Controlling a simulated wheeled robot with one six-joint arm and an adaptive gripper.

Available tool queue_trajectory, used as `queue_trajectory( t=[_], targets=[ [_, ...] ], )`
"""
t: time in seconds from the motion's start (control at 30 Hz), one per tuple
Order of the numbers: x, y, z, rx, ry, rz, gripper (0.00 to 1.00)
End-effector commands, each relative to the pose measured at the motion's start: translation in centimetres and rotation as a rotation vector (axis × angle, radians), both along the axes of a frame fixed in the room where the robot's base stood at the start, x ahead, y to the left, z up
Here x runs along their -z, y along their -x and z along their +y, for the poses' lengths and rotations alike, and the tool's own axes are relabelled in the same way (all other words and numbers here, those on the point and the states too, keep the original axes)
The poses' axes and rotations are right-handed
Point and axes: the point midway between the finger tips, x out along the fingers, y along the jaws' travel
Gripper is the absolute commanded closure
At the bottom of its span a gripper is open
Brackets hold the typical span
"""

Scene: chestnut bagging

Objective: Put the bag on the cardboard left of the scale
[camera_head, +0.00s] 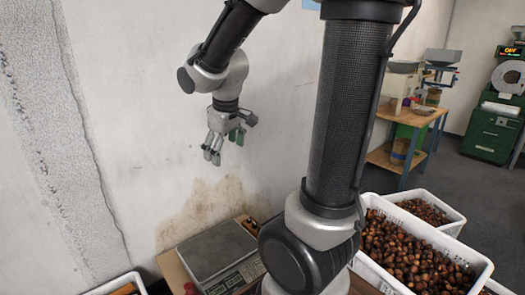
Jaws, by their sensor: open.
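My arm hides what lies right of the scale. I cannot make out a bag.
A small red thing (190,288) is cut off at the bottom. White crates of chestnuts (410,250) stand at the right. A wooden bench (405,160) and a green machine (490,135) stand further back.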

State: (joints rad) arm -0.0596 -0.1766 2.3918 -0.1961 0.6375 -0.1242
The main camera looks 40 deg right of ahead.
Motion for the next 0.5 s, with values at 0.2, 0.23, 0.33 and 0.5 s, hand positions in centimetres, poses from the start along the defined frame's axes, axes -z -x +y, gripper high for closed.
queue_trajectory(
  t=[0.2,0.23,0.33,0.5],
  targets=[
    [-4.8,10.5,-0.4,0.191,-0.116,-0.063,0.17],
    [-5.0,11.7,-0.3,0.209,-0.131,-0.069,0.17],
    [-5.4,14.7,0.0,0.255,-0.171,-0.08,0.17],
    [-5.4,17.1,0.4,0.29,-0.206,-0.086,0.17]
  ],
)
